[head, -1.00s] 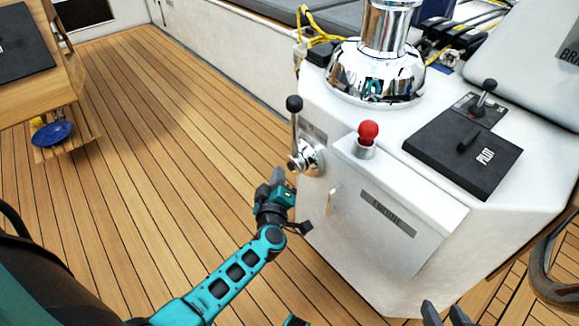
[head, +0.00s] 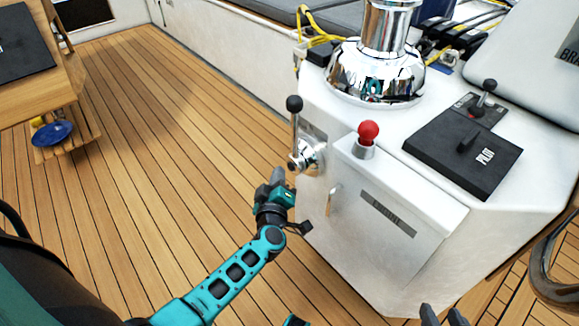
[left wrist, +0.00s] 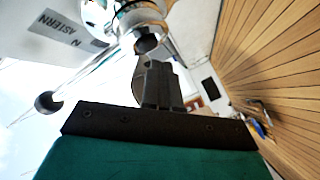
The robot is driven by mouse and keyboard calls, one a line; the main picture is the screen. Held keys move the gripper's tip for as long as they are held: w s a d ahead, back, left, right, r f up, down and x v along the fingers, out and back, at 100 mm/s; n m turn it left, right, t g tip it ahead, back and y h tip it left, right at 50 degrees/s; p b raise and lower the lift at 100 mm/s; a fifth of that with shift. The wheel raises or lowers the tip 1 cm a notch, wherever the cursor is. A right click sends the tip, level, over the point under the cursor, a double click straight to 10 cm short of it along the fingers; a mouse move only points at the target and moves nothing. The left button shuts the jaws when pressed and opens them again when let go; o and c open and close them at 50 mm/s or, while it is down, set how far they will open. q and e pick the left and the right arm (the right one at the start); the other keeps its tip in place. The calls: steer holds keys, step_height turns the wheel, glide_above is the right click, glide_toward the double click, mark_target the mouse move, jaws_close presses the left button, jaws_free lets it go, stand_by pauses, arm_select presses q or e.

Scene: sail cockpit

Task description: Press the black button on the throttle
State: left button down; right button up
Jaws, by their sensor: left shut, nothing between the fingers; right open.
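The throttle is a chrome lever (head: 295,132) with a black ball knob (head: 294,104), on a chrome hub (head: 312,155) on the side of the white console. The black button (left wrist: 146,43) shows on the hub's end in the left wrist view. My left gripper (head: 278,174) is shut and empty, just below and left of the hub. In the left wrist view its fingertips (left wrist: 152,66) are close below the button; I cannot tell if they touch it. My right gripper (head: 443,314) is open at the bottom edge of the head view.
A red-knobbed lever (head: 368,132) stands on the engine box beside the throttle. A small handle (head: 334,200) sticks out below. A chrome winch (head: 376,75) and a black pilot panel (head: 464,150) are on top.

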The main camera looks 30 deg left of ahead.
stand_by(0.7)
arm_select(q)
steer(key=shift+w, duration=0.1)
steer(key=shift+w+d, duration=0.15)
steer(key=shift+w, duration=0.15)
steer(key=shift+w, duration=0.15)
stand_by(0.4)
